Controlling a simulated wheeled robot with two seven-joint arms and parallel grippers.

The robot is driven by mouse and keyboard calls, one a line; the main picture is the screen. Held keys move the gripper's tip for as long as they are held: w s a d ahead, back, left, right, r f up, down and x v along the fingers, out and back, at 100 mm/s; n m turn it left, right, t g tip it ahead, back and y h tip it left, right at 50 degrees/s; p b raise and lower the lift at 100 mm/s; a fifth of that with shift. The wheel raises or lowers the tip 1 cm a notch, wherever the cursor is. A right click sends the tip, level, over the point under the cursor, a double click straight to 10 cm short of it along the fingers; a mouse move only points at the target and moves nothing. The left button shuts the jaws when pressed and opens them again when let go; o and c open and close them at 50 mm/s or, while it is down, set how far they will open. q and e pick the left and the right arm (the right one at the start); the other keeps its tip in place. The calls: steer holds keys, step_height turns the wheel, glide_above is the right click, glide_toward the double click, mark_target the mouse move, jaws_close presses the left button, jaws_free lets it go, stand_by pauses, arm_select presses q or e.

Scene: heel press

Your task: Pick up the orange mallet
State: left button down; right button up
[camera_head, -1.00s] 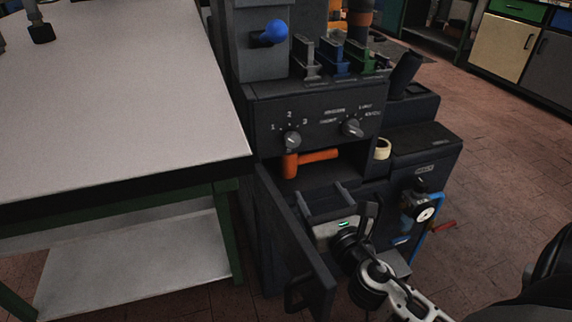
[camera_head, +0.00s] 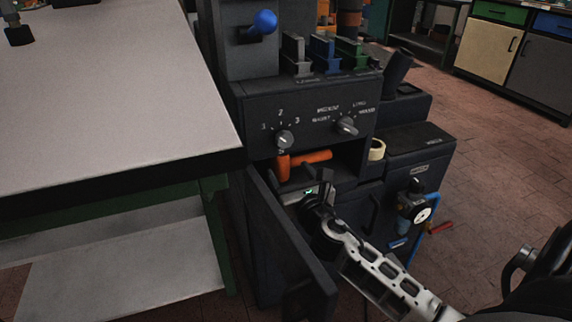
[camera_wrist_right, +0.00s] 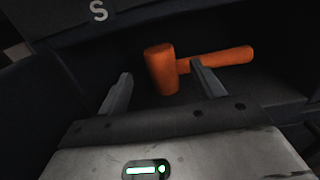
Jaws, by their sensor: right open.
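The orange mallet (camera_head: 313,156) lies in an open compartment of the dark machine, below its knob panel. Its head is at the left and its handle runs right. In the right wrist view the mallet (camera_wrist_right: 218,60) is just ahead of my right gripper (camera_wrist_right: 161,74), with the head between the open fingers in the picture and the right fingertip overlapping the handle's near end. No grip shows. In the head view my right gripper (camera_head: 303,178) is at the compartment's mouth, above the open door.
The open door (camera_head: 290,245) stands out from the machine, left of my right arm. A pale workbench (camera_head: 110,100) is at the left. A cream roll (camera_head: 377,149) sits right of the compartment. A gauge with a blue pipe (camera_head: 423,214) is at the lower right.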

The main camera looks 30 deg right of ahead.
mark_target(283, 161)
steer(key=b+x, duration=0.1)
steer(key=x, duration=0.4)
steer(key=shift+w+r, duration=0.1)
steer(key=shift+w, duration=0.1)
steer(key=c, duration=1.4)
steer(key=shift+r, duration=0.15)
steer(key=shift+c, duration=0.3)
